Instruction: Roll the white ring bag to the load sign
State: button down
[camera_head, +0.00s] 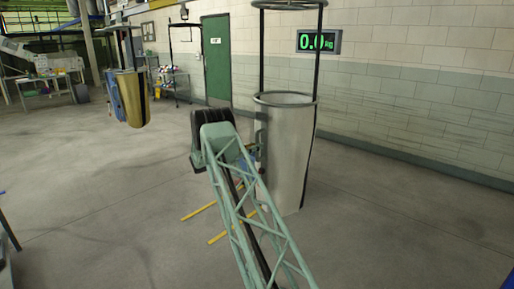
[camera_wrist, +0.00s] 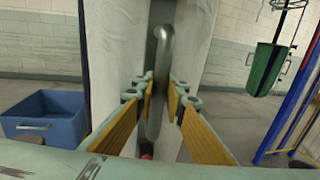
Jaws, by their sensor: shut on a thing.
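The white ring bag (camera_head: 287,150) hangs tall and upright, with a dark ring at its mouth and dark straps up to an upper ring. In the wrist view its pale fabric (camera_wrist: 112,55) fills the middle. My gripper (camera_wrist: 159,88) has its yellow-padded fingers on either side of a grey bar handle (camera_wrist: 165,45) on the bag and is shut on it. In the head view my arm hides part of the bag's left side. The load sign (camera_head: 318,41) is on the wall behind the bag, showing green "0.0" digits.
A blue and yellow bag (camera_head: 130,98) hangs at the left. Yellow floor strips (camera_head: 198,211) lie by the bag's foot. The wrist view shows a blue bin (camera_wrist: 45,122), a green hanging bag (camera_wrist: 265,68) and a blue and yellow frame at right. Floor right of the bag is clear.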

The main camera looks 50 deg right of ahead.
jog(key=shift+w, duration=0.45)
jog(key=c, duration=2.6)
grip_release()
jog(key=shift+c, duration=0.2)
jog(key=shift+a, duration=0.15)
jog(key=v, duration=1.1)
jog(key=shift+a, duration=0.35)
jog(key=shift+r, duration=0.1)
